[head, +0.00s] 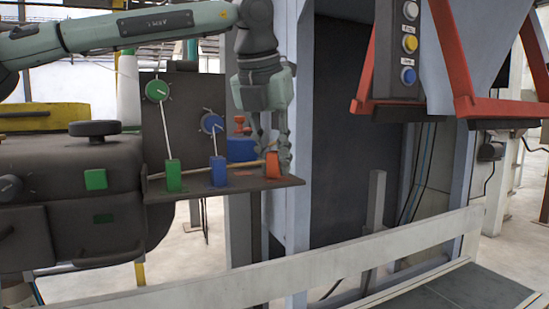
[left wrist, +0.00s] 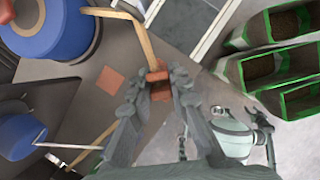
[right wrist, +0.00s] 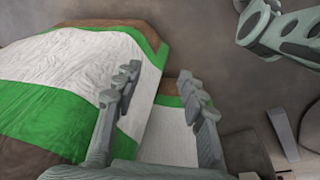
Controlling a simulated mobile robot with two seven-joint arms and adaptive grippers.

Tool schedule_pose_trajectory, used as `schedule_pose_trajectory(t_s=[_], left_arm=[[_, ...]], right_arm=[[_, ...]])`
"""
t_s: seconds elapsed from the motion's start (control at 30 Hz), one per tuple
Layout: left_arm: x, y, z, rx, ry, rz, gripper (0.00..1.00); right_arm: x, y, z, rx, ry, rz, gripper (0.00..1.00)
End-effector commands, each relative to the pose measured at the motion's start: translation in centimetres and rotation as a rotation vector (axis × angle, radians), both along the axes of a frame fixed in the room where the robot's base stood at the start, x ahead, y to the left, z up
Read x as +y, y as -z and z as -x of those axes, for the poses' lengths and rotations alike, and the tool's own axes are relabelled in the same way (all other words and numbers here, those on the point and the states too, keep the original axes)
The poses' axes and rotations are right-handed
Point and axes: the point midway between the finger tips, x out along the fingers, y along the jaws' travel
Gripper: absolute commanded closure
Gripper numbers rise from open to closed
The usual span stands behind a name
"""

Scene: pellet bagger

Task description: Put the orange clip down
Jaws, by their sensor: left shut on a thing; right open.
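The orange clip (head: 271,164) is between the fingers of my left gripper (head: 275,150), at the right end of a dark narrow shelf (head: 288,182). My left gripper points down and is shut on the clip. The clip also shows between the fingertips in the left wrist view (left wrist: 157,80). A flat orange square (head: 243,173) lies bare on the shelf, left of the clip; it also shows in the left wrist view (left wrist: 109,80). I cannot tell whether the clip touches the shelf. My right gripper (right wrist: 160,85) is open and empty, seen only in the right wrist view.
A blue clip (head: 218,171) and a green clip (head: 173,175) stand on the shelf to the left. A thin tan rod or tube (head: 208,168) runs behind them. White and green sacks (right wrist: 75,75) lie below my right gripper.

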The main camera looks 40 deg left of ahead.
Motion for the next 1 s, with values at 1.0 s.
schedule_pose_trajectory(t_s=[1.0], left_arm=[[0.0,-0.1,0.0,0.001,0.000,0.000,0.61]], right_arm=[[0.1,-0.4,0.1,0.003,0.006,-0.003,0.59]])
